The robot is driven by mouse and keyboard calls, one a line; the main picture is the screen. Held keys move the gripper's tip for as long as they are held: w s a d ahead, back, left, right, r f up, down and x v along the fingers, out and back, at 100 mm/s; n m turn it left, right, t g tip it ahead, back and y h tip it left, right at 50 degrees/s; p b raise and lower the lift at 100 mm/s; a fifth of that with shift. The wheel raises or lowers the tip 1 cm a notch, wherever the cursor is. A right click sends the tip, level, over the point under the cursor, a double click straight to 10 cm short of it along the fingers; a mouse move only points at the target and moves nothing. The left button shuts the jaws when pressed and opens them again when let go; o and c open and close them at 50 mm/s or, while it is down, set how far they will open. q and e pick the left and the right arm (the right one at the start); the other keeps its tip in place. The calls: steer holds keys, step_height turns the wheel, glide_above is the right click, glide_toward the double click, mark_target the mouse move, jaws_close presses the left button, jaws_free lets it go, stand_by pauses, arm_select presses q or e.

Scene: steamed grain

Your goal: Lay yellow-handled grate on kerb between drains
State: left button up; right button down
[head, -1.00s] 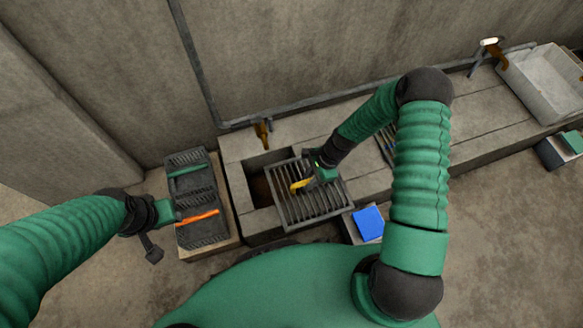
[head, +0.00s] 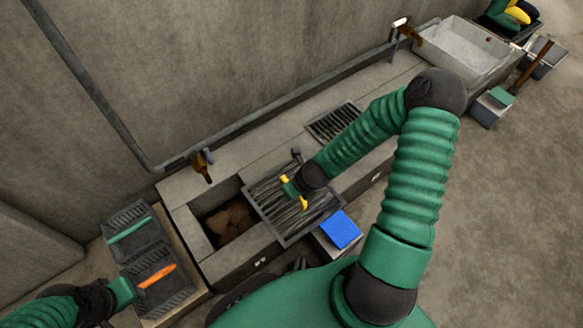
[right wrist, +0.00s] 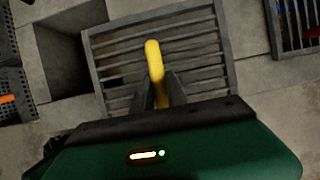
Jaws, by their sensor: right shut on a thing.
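The grate with the yellow handle (head: 264,194) is a dark slatted square over the kerb (head: 240,258), just right of an open drain (head: 226,216) with brown matter inside. My right gripper (head: 294,192) is shut on its yellow handle, which also shows between the fingers in the right wrist view (right wrist: 153,60). I cannot tell whether the grate touches the kerb. A second drain (head: 333,121) farther right has a dark grate over it. My left gripper (head: 122,291) is at the lower left beside the black trays; its fingers are not clear.
Black ribbed trays with a green handle (head: 130,230) and an orange handle (head: 156,276) lie left of the kerb. A blue-topped box (head: 340,230) stands in front of the kerb. A pipe (head: 270,115) and brown-handled tap (head: 202,168) are behind. A pale basin (head: 465,50) is far right.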

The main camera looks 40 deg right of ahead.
steer(key=w+d, duration=0.2)
steer(key=w, duration=0.2)
steer(key=w+d, duration=0.3)
steer(key=w, duration=0.1)
steer(key=w+d+f+p, duration=0.1)
steer(key=w+d, duration=0.2)
steer(key=w, duration=0.1)
steer(key=shift+d+f, duration=0.1)
steer(key=shift+d, duration=0.05)
step_height(320, 180, down, 4)
steer(key=b, duration=0.3)
steer(key=shift+w+d+b, duration=0.1)
steer(key=shift+d+b, duration=0.05)
steer(key=shift+b, duration=0.15)
steer(key=shift+r, duration=0.25)
steer(key=c, duration=1.3)
jaws_free()
